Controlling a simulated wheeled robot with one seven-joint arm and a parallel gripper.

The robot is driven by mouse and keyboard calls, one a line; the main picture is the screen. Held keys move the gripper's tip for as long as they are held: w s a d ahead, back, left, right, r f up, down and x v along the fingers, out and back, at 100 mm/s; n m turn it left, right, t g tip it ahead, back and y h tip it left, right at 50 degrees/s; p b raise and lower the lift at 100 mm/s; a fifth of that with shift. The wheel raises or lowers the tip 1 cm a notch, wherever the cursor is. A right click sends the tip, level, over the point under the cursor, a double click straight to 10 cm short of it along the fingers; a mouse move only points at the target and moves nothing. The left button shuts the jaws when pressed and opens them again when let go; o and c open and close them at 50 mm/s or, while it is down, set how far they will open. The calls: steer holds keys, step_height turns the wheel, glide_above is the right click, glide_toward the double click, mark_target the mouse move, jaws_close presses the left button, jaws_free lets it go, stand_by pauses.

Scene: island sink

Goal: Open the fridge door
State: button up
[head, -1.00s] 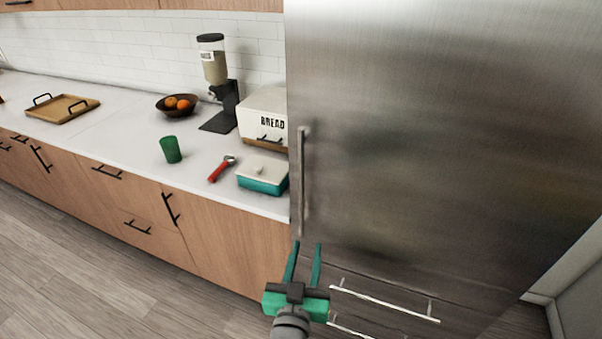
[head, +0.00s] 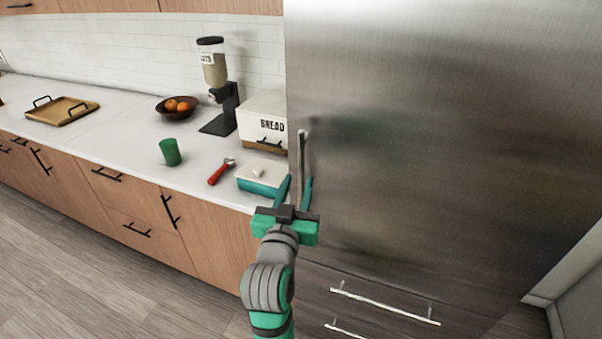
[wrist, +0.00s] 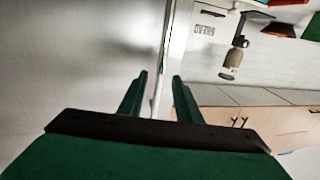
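The fridge (head: 440,130) is a tall brushed-steel unit at the right of the head view, its door closed. Its vertical bar handle (head: 302,152) runs along the door's left edge. My gripper (head: 294,182) is open at the lower part of the handle, with one finger on each side of it in the picture. In the wrist view, the handle (wrist: 157,95) shows between the two separated fingers (wrist: 155,88), and the fridge door (wrist: 75,60) fills the left. I cannot tell whether either finger touches the handle.
Left of the fridge, the counter (head: 110,155) holds a teal dish with a pale lid (head: 262,178), a bread box (head: 264,120), a red-handled tool (head: 220,172) and a green cup (head: 170,152). Drawer handles (head: 385,306) sit below the door. Floor (head: 90,270) is clear at lower left.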

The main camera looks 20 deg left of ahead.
mark_target(300, 175)
steer(key=shift+w+a, duration=0.25)
steer(key=shift+w, duration=1)
steer(key=shift+w+a, duration=0.2)
steer(key=shift+w, duration=1.05)
jaws_close()
